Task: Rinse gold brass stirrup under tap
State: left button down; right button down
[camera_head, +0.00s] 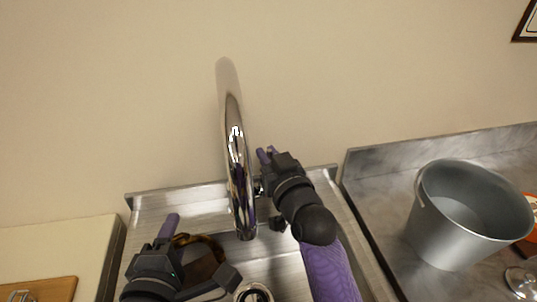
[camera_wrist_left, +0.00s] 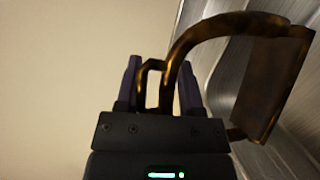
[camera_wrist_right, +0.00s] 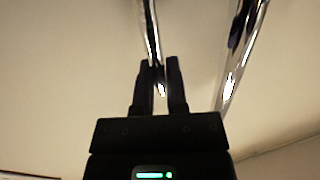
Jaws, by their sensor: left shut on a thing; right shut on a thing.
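The brass stirrup (camera_head: 207,241) is dark gold-brown and shows beside my left gripper, over the left part of the sink. In the left wrist view the stirrup (camera_wrist_left: 262,95) has its narrow loop between the fingers of my left gripper (camera_wrist_left: 160,88), which is shut on it. The chrome tap (camera_head: 237,150) arches over the sink, with its spout end right of the stirrup. My right gripper (camera_head: 267,154) is behind and right of the spout. In the right wrist view my right gripper (camera_wrist_right: 159,75) is shut on a thin chrome tap lever (camera_wrist_right: 152,35). No water shows at the spout.
The steel sink (camera_head: 150,205) lies below, partly hidden by my arms. A metal bucket (camera_head: 440,225) stands on the counter at right, near a glass (camera_head: 521,280). A wooden board (camera_head: 45,290) lies at the lower left. The wall is close behind the tap.

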dwell(0.8)
pick_arm(q)
jog(key=shift+f+b, duration=0.5)
jog(key=shift+f, duration=0.05)
pick_arm(e)
jog(key=shift+s+d+f+t, duration=0.1)
jog(key=shift+s+f+t, duration=0.1)
jog(key=shift+f+t, duration=0.1)
pick_arm(q)
jog(key=shift+f+b, duration=0.3)
jog(key=shift+f, duration=0.05)
pick_arm(e)
jog(key=shift+s+y, duration=0.3)
jog(key=shift+s+r+t, duration=0.1)
jog(key=shift+r+t, duration=0.05)
jog(key=shift+t, duration=0.25)
pick_arm(q)
jog(key=shift+r, duration=0.1)
pick_arm(e)
jog(key=shift+r, duration=0.1)
jog(key=c, duration=0.7)
grip_release()
jog(key=shift+s+d, duration=0.1)
